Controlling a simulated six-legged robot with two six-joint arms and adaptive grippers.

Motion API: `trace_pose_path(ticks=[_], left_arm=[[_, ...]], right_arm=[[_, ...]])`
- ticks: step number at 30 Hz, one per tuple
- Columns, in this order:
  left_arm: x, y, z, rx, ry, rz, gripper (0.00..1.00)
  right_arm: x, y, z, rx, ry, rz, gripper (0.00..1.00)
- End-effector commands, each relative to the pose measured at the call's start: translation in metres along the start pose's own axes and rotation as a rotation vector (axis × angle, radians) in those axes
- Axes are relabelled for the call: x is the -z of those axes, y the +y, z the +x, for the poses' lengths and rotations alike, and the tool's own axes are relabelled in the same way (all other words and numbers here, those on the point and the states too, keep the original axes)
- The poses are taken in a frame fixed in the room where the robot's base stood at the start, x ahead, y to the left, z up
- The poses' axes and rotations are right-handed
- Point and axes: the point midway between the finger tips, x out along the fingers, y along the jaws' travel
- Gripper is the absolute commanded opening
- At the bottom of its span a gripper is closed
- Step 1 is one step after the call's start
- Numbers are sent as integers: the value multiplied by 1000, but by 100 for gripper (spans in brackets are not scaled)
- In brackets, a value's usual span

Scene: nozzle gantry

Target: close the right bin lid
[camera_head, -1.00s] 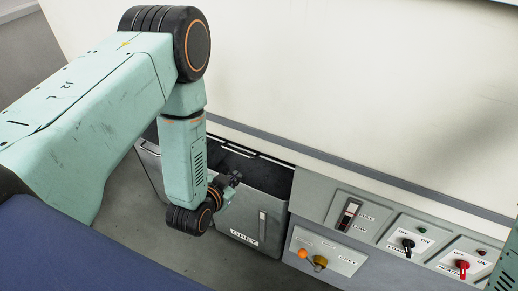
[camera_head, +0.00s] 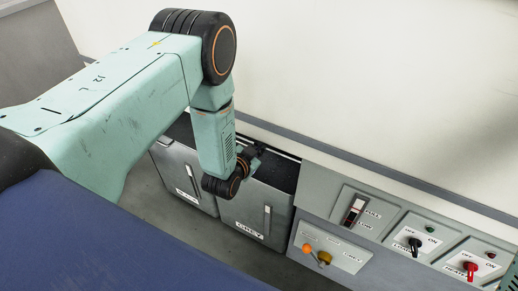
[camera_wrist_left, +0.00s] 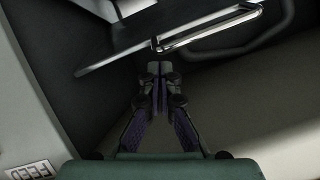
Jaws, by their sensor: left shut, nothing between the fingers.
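The right bin (camera_head: 237,213) has a grey front with a vertical handle and a label reading GREY. Its top is open and shows a dark interior (camera_head: 281,174). I cannot clearly make out its lid; a thin pale bar runs along the back of the opening. My left gripper (camera_head: 257,151) is above the back part of this opening, partly hidden by my wrist. In the left wrist view its fingers (camera_wrist_left: 158,70) are together and empty, close to a long metal bar (camera_wrist_left: 115,62); contact cannot be told. My right gripper is out of view.
A second grey bin (camera_head: 176,166) stands to the left, partly behind my arm. A pale wall (camera_head: 380,90) rises behind.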

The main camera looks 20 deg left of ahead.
Motion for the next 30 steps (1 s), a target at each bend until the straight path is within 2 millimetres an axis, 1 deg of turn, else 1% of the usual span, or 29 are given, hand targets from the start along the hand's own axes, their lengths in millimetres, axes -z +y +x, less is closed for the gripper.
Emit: trace_pose_path(ticks=[2, 6, 14, 19, 23, 26, 30], left_arm=[[0, 0, 5, 0, 1, 0, 0], [1, 0, 8, -1, 0, 0, 0], [1, 0, 8, -1, 0, 0, 0], [-4, 2, 8, 3, 9, -1, 0], [-14, 5, 10, 11, 30, -3, 0], [-25, 9, 12, 20, 55, -5, 0], [-44, 17, 17, 38, 107, -10, 0]], right_arm=[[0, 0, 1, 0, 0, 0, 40], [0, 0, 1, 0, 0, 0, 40], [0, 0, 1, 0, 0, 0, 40], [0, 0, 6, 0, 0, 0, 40], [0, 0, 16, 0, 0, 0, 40], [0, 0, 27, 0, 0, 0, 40], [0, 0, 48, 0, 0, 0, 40]])
